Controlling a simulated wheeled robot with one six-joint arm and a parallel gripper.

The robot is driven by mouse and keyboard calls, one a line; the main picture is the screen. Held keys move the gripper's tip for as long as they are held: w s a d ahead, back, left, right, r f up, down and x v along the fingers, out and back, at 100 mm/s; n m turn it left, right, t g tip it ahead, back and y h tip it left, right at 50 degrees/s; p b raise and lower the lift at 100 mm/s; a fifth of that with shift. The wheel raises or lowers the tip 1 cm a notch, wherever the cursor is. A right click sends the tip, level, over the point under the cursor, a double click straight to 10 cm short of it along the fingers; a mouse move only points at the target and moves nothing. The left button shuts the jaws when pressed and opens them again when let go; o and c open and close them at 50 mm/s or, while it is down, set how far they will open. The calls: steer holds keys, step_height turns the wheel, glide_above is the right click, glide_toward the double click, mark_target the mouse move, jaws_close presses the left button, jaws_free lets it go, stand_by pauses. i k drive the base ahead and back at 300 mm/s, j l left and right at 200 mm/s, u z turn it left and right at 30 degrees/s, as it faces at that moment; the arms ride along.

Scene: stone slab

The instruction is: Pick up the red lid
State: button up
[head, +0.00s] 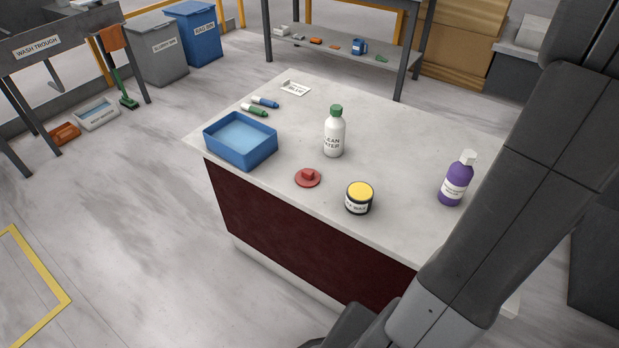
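The red lid (308,178) lies flat on the pale stone slab (390,135), close to its front edge. It is a round disc with a raised knob in the middle. Nothing covers it. A dark jar with a yellow top (359,197) stands to its right, apart from it. A white bottle with a green cap (334,132) stands behind it. My arm runs down the right side of the view. My gripper is not clearly visible; only dark parts of the arm show at the bottom edge.
A blue tray (240,153) sits at the slab's left corner. A purple bottle (457,180) stands at the right, near my arm. Bare slab surrounds the lid.

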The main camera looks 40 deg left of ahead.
mark_target(306, 177)
steer(key=j+u, duration=0.4)
steer(key=i+j+u, duration=0.1)
steer(key=j+u, duration=0.3)
steer(key=i+j+u, duration=0.15)
steer(key=j+u, duration=0.25)
steer(key=j, duration=0.1)
